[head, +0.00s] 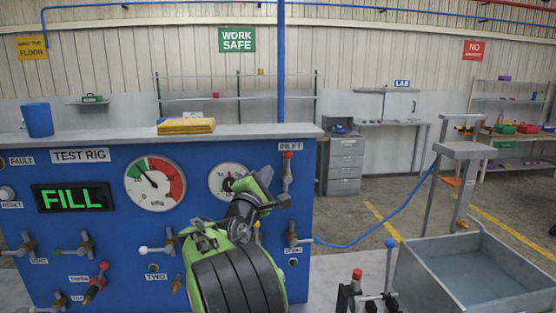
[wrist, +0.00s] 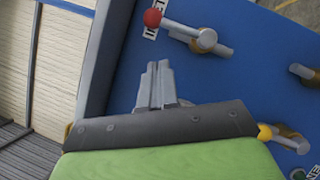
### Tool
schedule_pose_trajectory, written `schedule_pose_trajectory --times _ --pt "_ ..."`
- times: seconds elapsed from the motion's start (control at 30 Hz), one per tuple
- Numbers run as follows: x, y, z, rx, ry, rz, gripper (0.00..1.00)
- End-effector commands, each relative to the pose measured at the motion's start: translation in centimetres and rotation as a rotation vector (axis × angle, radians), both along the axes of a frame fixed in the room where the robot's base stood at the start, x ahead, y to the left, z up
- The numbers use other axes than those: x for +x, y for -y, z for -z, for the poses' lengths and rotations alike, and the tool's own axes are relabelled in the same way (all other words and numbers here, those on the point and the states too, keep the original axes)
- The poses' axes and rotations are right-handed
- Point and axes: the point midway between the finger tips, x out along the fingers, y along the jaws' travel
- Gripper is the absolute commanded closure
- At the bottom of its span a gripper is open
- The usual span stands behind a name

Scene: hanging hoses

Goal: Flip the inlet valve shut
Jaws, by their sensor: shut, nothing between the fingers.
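The inlet valve (head: 287,172) is on the right part of the blue test rig panel, under the INLET label (head: 290,146). Its red-tipped lever points up in the head view, in line with the pipe. In the wrist view the inlet valve (wrist: 205,40) lies at the upper right, with its red knob by the partly hidden label. My gripper (wrist: 156,85) is shut and empty, apart from the lever, below and left of it in the wrist view. In the head view my gripper (head: 264,186) is just left of the valve; its fingertips are hard to make out.
The blue panel (head: 110,225) carries gauges, a FILL display (head: 73,198) and several other valves. A yellow cloth (head: 186,126) and blue cup (head: 38,119) stand on top. A water tank (head: 405,270) is right.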

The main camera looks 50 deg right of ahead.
Motion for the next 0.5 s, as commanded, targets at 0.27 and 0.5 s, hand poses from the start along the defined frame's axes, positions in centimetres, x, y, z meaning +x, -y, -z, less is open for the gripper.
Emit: schedule_pose_trajectory --times 0.27,0.5 --pt "-1.0 3.4 -2.0 -0.002 0.000 0.001 1.00" --pt "-1.0 3.7 -2.0 -0.001 -0.001 -0.001 1.00"
